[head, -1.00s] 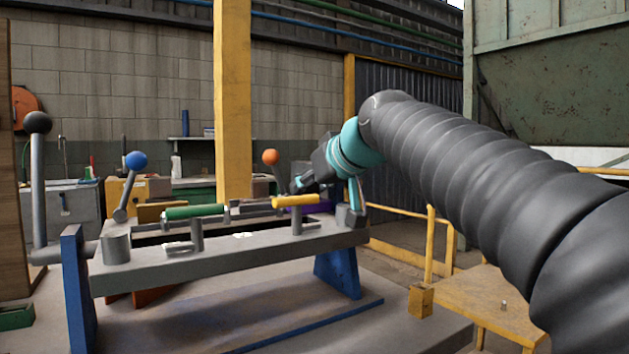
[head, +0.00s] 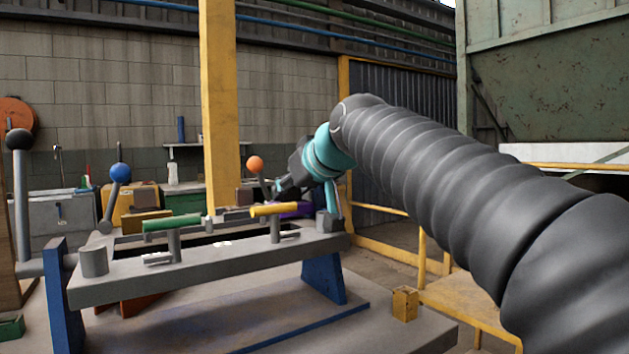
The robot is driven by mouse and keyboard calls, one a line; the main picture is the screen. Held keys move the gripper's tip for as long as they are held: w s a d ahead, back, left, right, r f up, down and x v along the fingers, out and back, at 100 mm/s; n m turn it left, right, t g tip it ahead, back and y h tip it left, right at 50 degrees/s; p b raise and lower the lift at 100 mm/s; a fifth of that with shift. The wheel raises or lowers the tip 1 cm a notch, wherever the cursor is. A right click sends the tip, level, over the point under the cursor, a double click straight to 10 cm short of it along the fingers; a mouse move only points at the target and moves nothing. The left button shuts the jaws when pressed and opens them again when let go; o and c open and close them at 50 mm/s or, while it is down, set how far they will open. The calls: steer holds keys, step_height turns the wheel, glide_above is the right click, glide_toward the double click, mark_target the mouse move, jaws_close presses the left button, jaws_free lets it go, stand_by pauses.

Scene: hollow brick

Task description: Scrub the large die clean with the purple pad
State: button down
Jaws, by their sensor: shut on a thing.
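The large die looks to be the long grey metal frame (head: 210,266) with a dark slot along its top, standing on blue legs; I cannot tell its clean and dirty parts apart. My gripper (head: 280,188) is over the far right of this frame, angled down to the left. It is shut on the purple pad (head: 297,209), which shows as a purple patch just below the fingers, behind the yellow handle (head: 275,209). The grip itself and the pad's underside are small and partly hidden, so I cannot tell whether the pad touches the die.
A lever with an orange knob (head: 256,164) stands close left of my gripper. A green handle (head: 172,223), a blue-knobbed lever (head: 120,171) and a black-knobbed lever (head: 18,139) stand farther left. A yellow post (head: 219,100) rises behind. Yellow railing (head: 385,210) is at right.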

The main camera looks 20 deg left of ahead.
steer(key=shift+s+a+f, duration=0.25)
steer(key=shift+a+f, duration=0.15)
steer(key=shift+f, duration=0.35)
steer(key=shift+s+d+f+b, duration=0.1)
steer(key=shift+s+d+b, duration=0.1)
steer(key=shift+b, duration=0.2)
steer(key=d, duration=0.2)
steer(key=d+r, duration=0.1)
steer(key=shift+s, duration=0.3)
steer(key=shift+s+d+r+b, duration=0.2)
steer(key=shift+s+d+b, duration=0.45)
steer(key=shift+s+d, duration=0.4)
steer(key=shift+r, duration=0.1)
step_height(320, 180, up, 6)
steer(key=p, duration=0.5)
